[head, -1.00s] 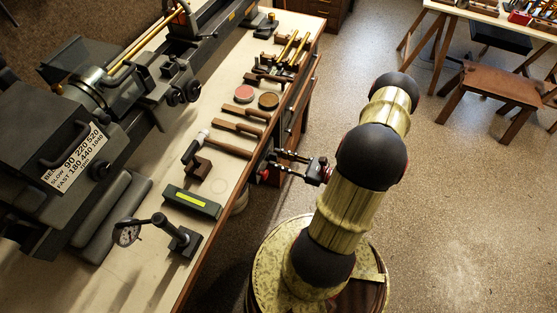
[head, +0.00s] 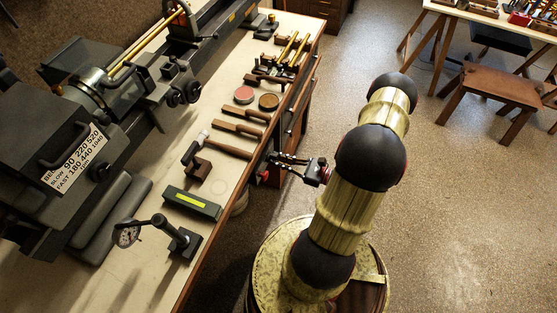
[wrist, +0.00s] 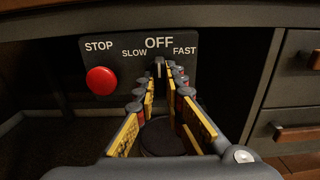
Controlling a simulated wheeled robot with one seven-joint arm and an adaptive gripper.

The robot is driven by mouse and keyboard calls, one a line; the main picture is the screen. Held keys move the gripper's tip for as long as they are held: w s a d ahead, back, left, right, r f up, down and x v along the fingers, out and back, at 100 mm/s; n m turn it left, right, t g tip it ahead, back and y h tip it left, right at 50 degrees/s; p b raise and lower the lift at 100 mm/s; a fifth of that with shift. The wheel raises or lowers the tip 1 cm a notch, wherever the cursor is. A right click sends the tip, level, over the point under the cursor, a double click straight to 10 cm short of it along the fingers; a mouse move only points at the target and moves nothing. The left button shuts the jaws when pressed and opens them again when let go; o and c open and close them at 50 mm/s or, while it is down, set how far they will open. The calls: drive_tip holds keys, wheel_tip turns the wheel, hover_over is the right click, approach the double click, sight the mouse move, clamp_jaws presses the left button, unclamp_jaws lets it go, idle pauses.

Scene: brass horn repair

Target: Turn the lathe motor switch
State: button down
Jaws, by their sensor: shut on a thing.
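The switch panel (wrist: 125,72) shows in the wrist view, a grey plate on the bench front with STOP, SLOW, OFF and FAST on it. A small dark switch lever (wrist: 159,62) stands upright under OFF, between SLOW and FAST. My gripper (wrist: 161,74) has its fingertips together around the lever and is shut on it. The fingertips hide the lever's lower part. A red stop button (wrist: 101,80) is left of the fingers. In the head view my gripper (head: 272,161) reaches the bench front, and the lever cannot be made out there.
The dark lathe (head: 70,150) stands on the bench (head: 115,285). Mallets, tins and a dial gauge (head: 128,234) lie or stand along the bench top. Drawers (wrist: 295,92) are right of the panel. The floor right of my arm is clear up to a wooden stool (head: 503,86).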

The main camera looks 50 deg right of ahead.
drive_tip(key=shift+n, duration=0.3)
drive_tip(key=shift+n+b, duration=0.3)
drive_tip(key=shift+n, duration=3.3)
drive_tip(key=c, duration=1.9)
unclamp_jaws()
drive_tip(key=v, duration=1.2)
drive_tip(key=shift+f, duration=0.1)
